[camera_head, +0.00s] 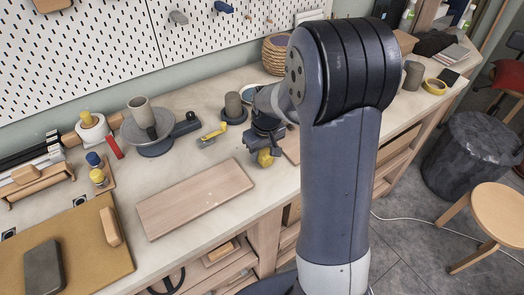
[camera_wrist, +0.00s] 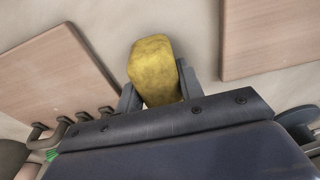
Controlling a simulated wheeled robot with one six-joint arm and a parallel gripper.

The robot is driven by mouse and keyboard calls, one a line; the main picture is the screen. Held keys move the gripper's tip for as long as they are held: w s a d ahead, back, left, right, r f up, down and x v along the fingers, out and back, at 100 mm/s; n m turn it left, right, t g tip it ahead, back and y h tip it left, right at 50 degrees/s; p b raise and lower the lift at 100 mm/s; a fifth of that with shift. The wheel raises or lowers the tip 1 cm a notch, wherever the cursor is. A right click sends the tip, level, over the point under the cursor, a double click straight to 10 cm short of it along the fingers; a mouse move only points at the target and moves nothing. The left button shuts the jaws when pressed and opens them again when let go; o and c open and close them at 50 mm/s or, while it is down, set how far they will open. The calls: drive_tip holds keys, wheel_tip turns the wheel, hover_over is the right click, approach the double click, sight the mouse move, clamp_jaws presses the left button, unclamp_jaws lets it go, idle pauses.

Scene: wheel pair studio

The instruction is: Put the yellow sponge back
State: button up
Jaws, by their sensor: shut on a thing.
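The yellow sponge (camera_wrist: 153,68) is a rounded yellow block between the two fingers of my gripper (camera_wrist: 158,88) in the wrist view. The gripper is shut on it. In the head view, my gripper (camera_head: 264,150) points down over the workbench, to the right of a wooden board, and a bit of the yellow sponge (camera_head: 265,159) shows below it. I cannot tell whether the sponge touches the bench. My own arm hides part of the bench behind and to the right.
A wooden board (camera_head: 194,197) lies left of the gripper; boards also show at left (camera_wrist: 52,78) and right (camera_wrist: 268,38) in the wrist view. A yellow-handled tool (camera_head: 213,134), a dark cup (camera_head: 234,106) and a turntable (camera_head: 148,137) stand behind. A woven basket (camera_head: 277,55) is farther back.

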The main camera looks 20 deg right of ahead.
sight(266, 150)
drive_tip(key=shift+f, duration=0.25)
drive_tip(key=o, duration=1.1)
drive_tip(key=shift+c, duration=0.2)
drive_tip(key=r, duration=0.4)
drive_tip(key=s+r, duration=0.1)
drive_tip(key=r, duration=0.7)
drive_tip(key=shift+s+d+r, duration=0.1)
drive_tip(key=shift+s+d, duration=0.2)
drive_tip(key=shift+s, duration=0.05)
